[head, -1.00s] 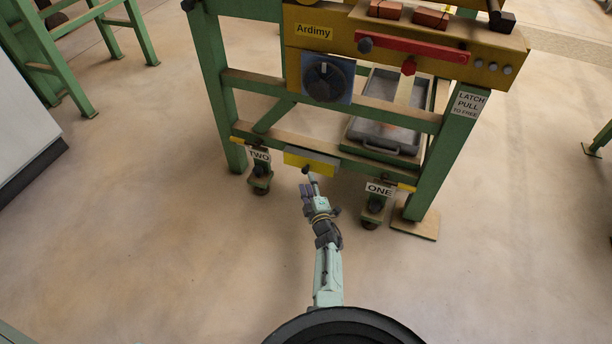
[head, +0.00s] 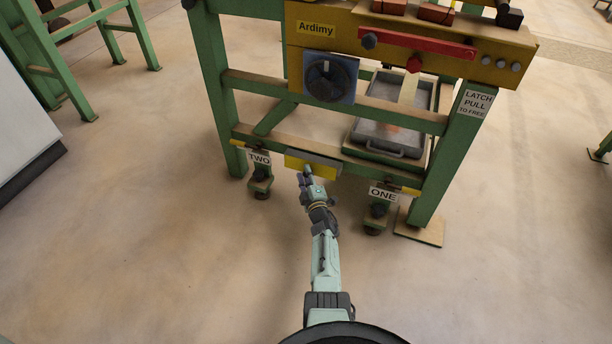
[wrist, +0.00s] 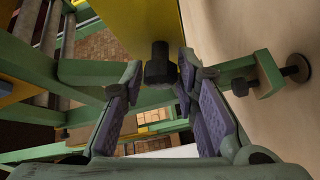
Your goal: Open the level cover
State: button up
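The level cover looks to be the yellow box (head: 318,168) with a greyish top on the machine's low front rail, between the TWO and ONE labels. It appears closed. In the wrist view, its yellow face (wrist: 130,22) fills the top middle, with a dark knob (wrist: 160,64) sticking out from it. My gripper (head: 305,178) is just in front of the cover in the head view. In the wrist view, my gripper (wrist: 160,68) is open, with its purple-padded fingers apart on either side of the knob. I cannot tell whether either finger touches it.
A TWO label (head: 259,158) and a ONE label (head: 383,194) mark feet on either side of the cover. Above are a round dial (head: 329,79), a red bar (head: 417,46) and a grey tray (head: 387,139). The floor in front is clear.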

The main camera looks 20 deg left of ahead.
grip_shut()
jog(key=shift+r+p, duration=0.15)
jog(key=shift+p, duration=0.15)
